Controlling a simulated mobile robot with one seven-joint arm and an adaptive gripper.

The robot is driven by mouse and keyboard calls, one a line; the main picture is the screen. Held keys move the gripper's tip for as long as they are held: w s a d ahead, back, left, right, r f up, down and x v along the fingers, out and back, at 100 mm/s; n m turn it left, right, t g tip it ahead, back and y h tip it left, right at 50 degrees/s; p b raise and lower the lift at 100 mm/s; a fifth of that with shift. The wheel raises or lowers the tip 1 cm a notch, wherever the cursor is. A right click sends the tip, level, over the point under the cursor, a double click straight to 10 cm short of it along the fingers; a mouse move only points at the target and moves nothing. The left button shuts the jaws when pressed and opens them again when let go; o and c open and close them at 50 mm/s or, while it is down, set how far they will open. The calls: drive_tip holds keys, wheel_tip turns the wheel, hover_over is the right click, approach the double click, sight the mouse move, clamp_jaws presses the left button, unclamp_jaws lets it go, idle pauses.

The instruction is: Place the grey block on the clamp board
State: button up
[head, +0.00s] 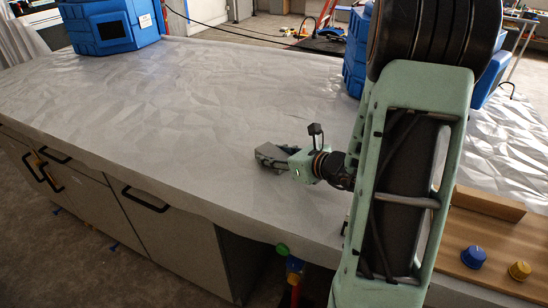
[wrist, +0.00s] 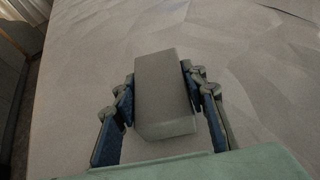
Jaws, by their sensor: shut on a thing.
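The grey block (wrist: 162,92) is a plain oblong in the wrist view, held lengthwise between the two fingers of my gripper (wrist: 160,100). A blue-padded finger touches or nearly touches it on each side. In the head view my gripper (head: 272,158) is low over the grey table near its front edge, and the block is hard to tell apart from the fingers. Whether the block touches the table is not clear. A wooden board (head: 500,243) at the right front may be the clamp board; my arm covers its left part.
Blue bins stand at the back left (head: 113,27) and behind my arm (head: 354,55). The grey tabletop (head: 150,110) is clear to the left.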

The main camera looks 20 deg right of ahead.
drive_tip(key=o, duration=0.7)
drive_tip(key=shift+f, duration=0.15)
drive_tip(key=o, duration=0.5)
